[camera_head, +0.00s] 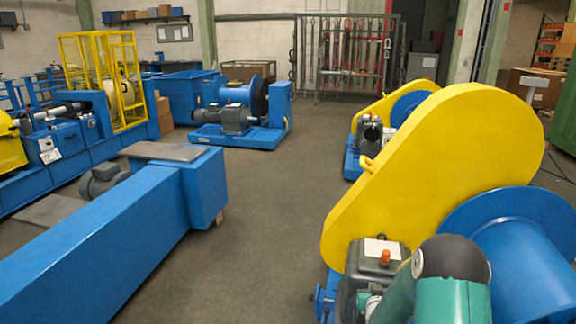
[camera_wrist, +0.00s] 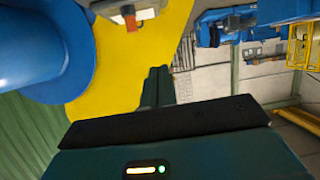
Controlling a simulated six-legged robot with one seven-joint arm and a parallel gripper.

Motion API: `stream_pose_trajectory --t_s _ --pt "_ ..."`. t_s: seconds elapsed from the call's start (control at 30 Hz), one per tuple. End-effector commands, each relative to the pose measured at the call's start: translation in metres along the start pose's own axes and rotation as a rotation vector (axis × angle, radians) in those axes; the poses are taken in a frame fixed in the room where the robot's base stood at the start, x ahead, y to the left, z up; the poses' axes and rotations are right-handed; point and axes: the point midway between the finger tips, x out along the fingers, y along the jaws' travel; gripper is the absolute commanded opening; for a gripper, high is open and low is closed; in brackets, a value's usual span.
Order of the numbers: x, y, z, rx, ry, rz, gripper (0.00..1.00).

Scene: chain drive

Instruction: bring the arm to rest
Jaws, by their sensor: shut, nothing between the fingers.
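My gripper (camera_wrist: 158,74) shows in the wrist view as two dark green fingers side by side, shut with nothing between them. Behind the fingers is a yellow chain guard (camera_wrist: 112,62), with a blue drum (camera_wrist: 35,45) at the upper left. In the head view, my green and black arm is at the lower right, in front of the large yellow chain guard (camera_head: 440,165) and the blue drum (camera_head: 535,250). I cannot make out the gripper in the head view.
A grey gearbox with an orange cap (camera_head: 384,257) stands close beside my arm. A long blue beam (camera_head: 120,240) crosses the lower left. A blue winch machine (camera_head: 240,115) stands farther back. The grey floor (camera_head: 265,215) between them is clear.

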Motion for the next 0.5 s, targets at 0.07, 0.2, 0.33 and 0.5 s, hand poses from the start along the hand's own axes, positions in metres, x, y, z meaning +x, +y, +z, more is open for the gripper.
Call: stream_pose_trajectory --t_s 0.07,0.2,0.33,0.5 --pt "-0.013 -0.008 -0.034 -0.011 -0.028 -0.02 0.0" --pt "-0.042 -0.02 -0.076 -0.028 -0.098 -0.048 0.0" --pt "-0.075 -0.03 -0.11 -0.041 -0.161 -0.068 0.0" --pt "-0.127 -0.041 -0.147 -0.057 -0.242 -0.089 0.0"
